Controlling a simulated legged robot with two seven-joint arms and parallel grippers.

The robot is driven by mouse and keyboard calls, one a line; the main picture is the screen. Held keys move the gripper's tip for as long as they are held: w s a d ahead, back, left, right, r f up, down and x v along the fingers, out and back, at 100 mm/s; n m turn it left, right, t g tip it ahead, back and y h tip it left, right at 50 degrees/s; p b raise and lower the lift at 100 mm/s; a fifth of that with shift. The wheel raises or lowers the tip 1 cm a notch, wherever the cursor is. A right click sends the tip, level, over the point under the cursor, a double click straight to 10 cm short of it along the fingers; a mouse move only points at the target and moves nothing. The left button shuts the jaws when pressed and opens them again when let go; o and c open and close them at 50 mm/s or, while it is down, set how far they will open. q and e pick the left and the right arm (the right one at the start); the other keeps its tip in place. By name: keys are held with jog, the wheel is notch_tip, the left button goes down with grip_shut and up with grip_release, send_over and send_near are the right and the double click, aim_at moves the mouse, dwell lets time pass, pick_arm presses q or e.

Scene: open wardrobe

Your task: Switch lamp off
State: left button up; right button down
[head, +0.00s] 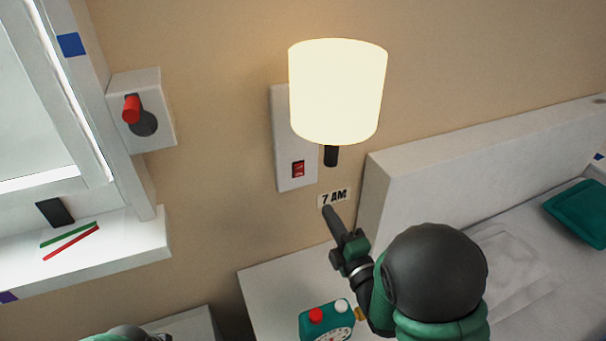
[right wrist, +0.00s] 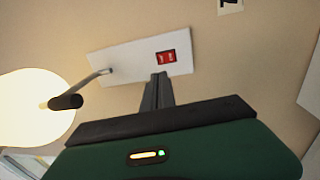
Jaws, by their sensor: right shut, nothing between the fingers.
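The lamp (head: 337,90) is glowing on the wall, with a white wall plate (head: 281,140) behind it. A red switch (head: 298,169) sits low on the plate; it also shows in the right wrist view (right wrist: 166,57). My right gripper (head: 327,210) is shut and empty, below and right of the switch in the head view, in front of the wall near the "7 AM" label. In the right wrist view its fingertips (right wrist: 158,76) point at the plate just under the switch, and I cannot tell how far off they are. My left gripper is not in view.
A "7 AM" label (head: 334,197) is on the wall. A teal clock (head: 327,321) with red and white buttons stands on the white bedside table (head: 270,284) below. The bed headboard (head: 420,170) is at right. A wall box with a red knob (head: 131,109) is at left.

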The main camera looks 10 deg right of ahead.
aim_at(301, 166)
jog(key=x, duration=1.3)
jog(key=shift+w+a+f, duration=0.15)
jog(key=shift+w+a, duration=0.05)
jog(key=shift+w, duration=0.1)
jog(key=shift+w+a, duration=0.2)
jog(key=shift+w, duration=0.2)
jog(key=shift+w, duration=0.15)
jog(key=shift+r+p, duration=0.35)
jog(key=shift+r, duration=0.35)
jog(key=shift+f, duration=0.1)
